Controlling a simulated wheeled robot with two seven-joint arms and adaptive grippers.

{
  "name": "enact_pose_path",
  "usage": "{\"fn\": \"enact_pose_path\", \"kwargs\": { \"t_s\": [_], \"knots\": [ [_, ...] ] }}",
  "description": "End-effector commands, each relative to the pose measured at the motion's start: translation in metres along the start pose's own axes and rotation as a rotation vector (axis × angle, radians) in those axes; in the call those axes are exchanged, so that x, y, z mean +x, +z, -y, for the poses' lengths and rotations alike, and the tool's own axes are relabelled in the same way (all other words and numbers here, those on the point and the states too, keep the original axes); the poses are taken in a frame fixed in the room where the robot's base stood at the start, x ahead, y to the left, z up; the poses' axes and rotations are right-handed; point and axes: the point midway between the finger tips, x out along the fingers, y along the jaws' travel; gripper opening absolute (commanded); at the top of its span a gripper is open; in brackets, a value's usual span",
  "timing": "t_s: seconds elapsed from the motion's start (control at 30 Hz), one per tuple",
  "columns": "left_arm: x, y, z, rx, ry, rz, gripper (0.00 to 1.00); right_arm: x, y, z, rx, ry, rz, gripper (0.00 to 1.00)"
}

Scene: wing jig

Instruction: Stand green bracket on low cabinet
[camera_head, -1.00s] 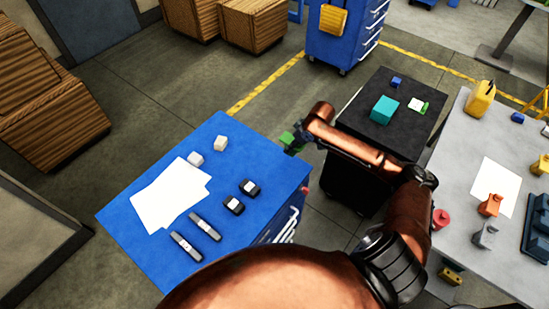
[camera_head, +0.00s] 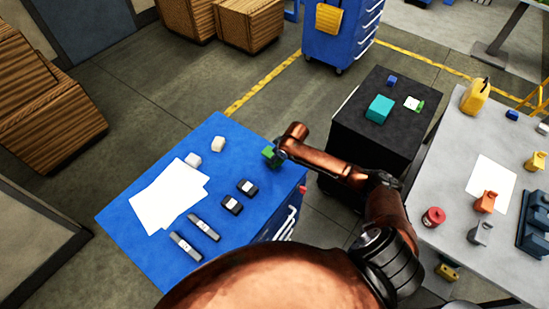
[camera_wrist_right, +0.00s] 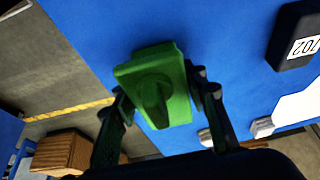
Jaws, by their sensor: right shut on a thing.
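The green bracket (camera_head: 270,156) is in my right gripper, above the right back edge of the blue-topped low cabinet (camera_head: 232,150). In the right wrist view the bracket (camera_wrist_right: 152,72) is a green block with a raised rib, between the two dark fingers. My right gripper (camera_wrist_right: 158,88) is shut on it. The blue top fills much of the background behind it. I cannot tell the exact gap between bracket and top. My left gripper is not in view.
On the blue top are white papers (camera_head: 168,196), two pale blocks (camera_head: 218,144), two dark labelled blocks (camera_head: 247,187) and two grey bars (camera_head: 187,246). The right back part is clear. A black cabinet (camera_head: 350,142) with a teal block (camera_head: 380,109) stands to the right.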

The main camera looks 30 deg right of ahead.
Motion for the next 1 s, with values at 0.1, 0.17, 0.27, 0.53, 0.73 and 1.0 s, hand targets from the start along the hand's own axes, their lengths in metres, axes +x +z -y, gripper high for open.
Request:
{"fn": "enact_pose_path", "kwargs": {
  "t_s": [0.1,0.17,0.27,0.53,0.73,1.0],
  "knots": [
    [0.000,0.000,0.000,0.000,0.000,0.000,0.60,0.000,-0.001,0.000,0.000,0.000,-0.001,0.05],
    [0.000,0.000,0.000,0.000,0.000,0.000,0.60,0.001,0.000,0.000,0.000,0.000,-0.001,0.05],
    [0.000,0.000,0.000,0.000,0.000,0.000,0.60,0.002,0.001,0.000,0.000,-0.001,0.001,0.46],
    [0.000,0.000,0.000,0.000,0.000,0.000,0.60,0.002,0.001,0.000,0.000,-0.001,0.000,0.57],
    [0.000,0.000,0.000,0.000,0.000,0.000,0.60,0.000,0.000,0.000,0.000,0.000,0.000,0.57],
    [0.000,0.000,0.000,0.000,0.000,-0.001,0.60,-0.039,0.000,-0.001,-0.002,0.002,-0.001,0.57]
  ]
}}
